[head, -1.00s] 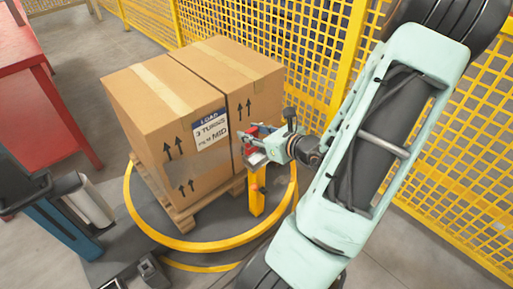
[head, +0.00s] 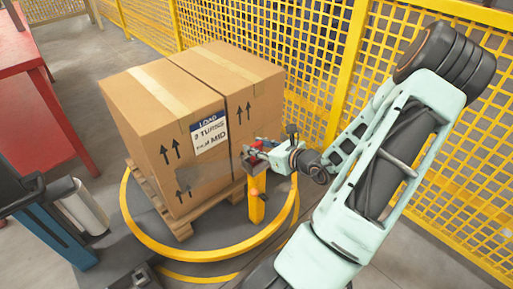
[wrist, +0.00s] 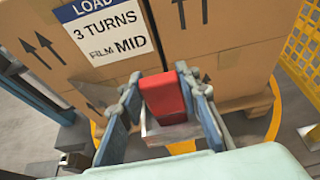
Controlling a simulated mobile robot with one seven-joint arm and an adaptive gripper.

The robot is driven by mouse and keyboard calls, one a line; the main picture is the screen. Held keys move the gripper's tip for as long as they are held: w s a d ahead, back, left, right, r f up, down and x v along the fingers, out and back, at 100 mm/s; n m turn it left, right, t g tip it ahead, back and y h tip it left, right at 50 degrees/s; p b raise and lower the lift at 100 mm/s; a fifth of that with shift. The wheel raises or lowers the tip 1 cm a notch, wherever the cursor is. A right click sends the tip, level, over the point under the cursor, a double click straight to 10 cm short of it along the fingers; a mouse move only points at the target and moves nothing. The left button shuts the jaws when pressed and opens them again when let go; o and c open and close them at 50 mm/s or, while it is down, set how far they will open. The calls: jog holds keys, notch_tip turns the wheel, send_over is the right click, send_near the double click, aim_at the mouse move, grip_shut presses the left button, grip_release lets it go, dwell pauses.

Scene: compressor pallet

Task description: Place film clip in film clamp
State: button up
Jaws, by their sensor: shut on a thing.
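A red block, which I take as the film clip (wrist: 165,97), sits between the blue fingers of my gripper (wrist: 163,108). My gripper (head: 262,153) is shut on it, close to the face of the cartons. The yellow post (head: 256,203), apparently the film clamp, stands on the turntable just below the gripper. In the wrist view a pale grey metal piece (wrist: 170,132) lies under the red block; I cannot tell whether they touch. The post's top is mostly hidden by the gripper.
Large cartons (head: 190,100) stand on a wooden pallet (head: 178,222) on a turntable with a yellow rim (head: 200,245). A label (head: 209,131) reads "3 turns". Yellow mesh fencing (head: 300,50) is close behind. A red table (head: 50,90) and a film roll (head: 85,208) are left.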

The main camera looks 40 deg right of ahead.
jog(key=shift+f, duration=0.2)
jog(key=o, duration=1.2)
jog(key=shift+r, duration=0.1)
jog(key=shift+c, duration=0.2)
jog(key=shift+s+d+r, duration=0.1)
jog(key=shift+s+r, duration=0.2)
jog(key=shift+r, duration=0.05)
jog(key=p+v, duration=0.3)
jog(key=v, duration=0.8)
jog(key=shift+s+p, duration=0.2)
jog(key=shift+p, duration=0.1)
jog(key=shift+w, duration=0.1)
